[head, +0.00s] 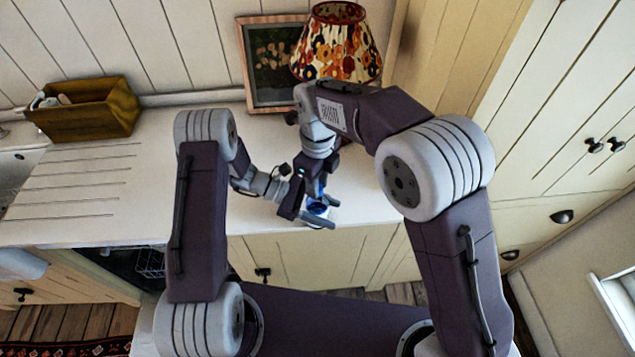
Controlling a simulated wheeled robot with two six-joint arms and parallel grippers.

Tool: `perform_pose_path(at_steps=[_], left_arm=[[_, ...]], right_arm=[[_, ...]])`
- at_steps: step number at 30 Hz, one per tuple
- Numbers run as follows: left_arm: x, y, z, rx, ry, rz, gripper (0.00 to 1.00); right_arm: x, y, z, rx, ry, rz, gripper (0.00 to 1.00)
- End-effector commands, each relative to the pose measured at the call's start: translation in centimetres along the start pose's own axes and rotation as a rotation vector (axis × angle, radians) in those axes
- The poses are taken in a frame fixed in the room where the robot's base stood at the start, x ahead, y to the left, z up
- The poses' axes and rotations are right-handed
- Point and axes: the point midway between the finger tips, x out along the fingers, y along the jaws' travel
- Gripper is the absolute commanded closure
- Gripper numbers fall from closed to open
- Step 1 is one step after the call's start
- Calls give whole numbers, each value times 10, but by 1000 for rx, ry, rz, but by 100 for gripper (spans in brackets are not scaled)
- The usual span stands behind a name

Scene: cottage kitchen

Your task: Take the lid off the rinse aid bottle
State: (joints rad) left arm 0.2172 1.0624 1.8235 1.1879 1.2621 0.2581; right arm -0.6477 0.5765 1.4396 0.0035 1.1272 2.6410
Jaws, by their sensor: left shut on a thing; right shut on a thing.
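The rinse aid bottle (318,210) shows as a small blue and white shape near the front edge of the counter, mostly covered by my grippers. My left gripper (327,213) reaches in from the left and is shut around the bottle's body. My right gripper (317,190) comes down from above, directly over the bottle, and is shut on its top, where the lid is. The lid itself is hidden between the fingers. I cannot tell whether the lid is still seated on the bottle.
The white counter (200,125) is clear around the grippers. A floral lamp (338,45) and a framed picture (268,65) stand behind. A wooden box (85,112) sits at the back left by the sink (15,155). An open dishwasher rack (150,262) is below left.

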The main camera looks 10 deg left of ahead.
Motion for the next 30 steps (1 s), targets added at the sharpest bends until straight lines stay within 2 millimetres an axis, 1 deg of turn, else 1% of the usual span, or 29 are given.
perform_pose_path(at_steps=[2,3,5,6,8,9,11,12,14,15,17,18,20,21,23,24,28,29,30], left_arm=[[0,-1,0,2,-1,-2,100],[0,-1,0,2,-1,-2,100],[0,-1,0,2,-1,-2,100],[0,-1,0,2,-1,-2,100],[0,-1,0,2,-1,-3,100],[0,-1,0,2,-1,-3,100],[0,-1,0,2,-1,-3,100],[0,-1,0,2,-1,-3,100],[0,-1,0,2,-1,-3,100],[0,-1,0,2,-1,-3,100],[0,-1,0,2,-1,-4,100],[0,-1,0,2,-1,-4,100],[0,-1,0,2,-1,-4,100],[0,-1,0,2,-1,-4,100],[0,-1,0,2,-1,-4,100],[0,-1,0,2,-1,-4,100],[0,-1,0,2,-1,-4,100],[0,-1,0,2,-1,-4,100],[0,-1,0,2,-1,-4,100]], right_arm=[[0,-2,0,-185,0,-3,100],[0,-2,0,-313,1,-3,100],[-1,-2,0,-516,1,-3,100],[-1,-2,0,-652,2,-3,100],[-1,-2,0,-856,2,-3,100],[-1,-2,0,-991,2,-3,100],[-1,-2,1,-1196,3,-3,100],[-1,-2,1,-1331,3,-3,100],[-1,-2,1,-1536,4,-3,100],[-2,-2,1,-1672,4,-3,100],[-2,-2,2,-1876,5,-3,100],[-2,-2,2,-2012,5,-3,100],[-2,-2,2,-2216,6,-3,100],[-2,-2,2,-2352,6,-3,100],[-2,-2,2,-2556,7,-3,100],[-2,-2,2,-2692,7,-3,100],[-3,-1,2,-3134,9,-2,100],[-3,-1,2,3046,-9,2,100],[-3,-1,2,2911,-9,1,100]])
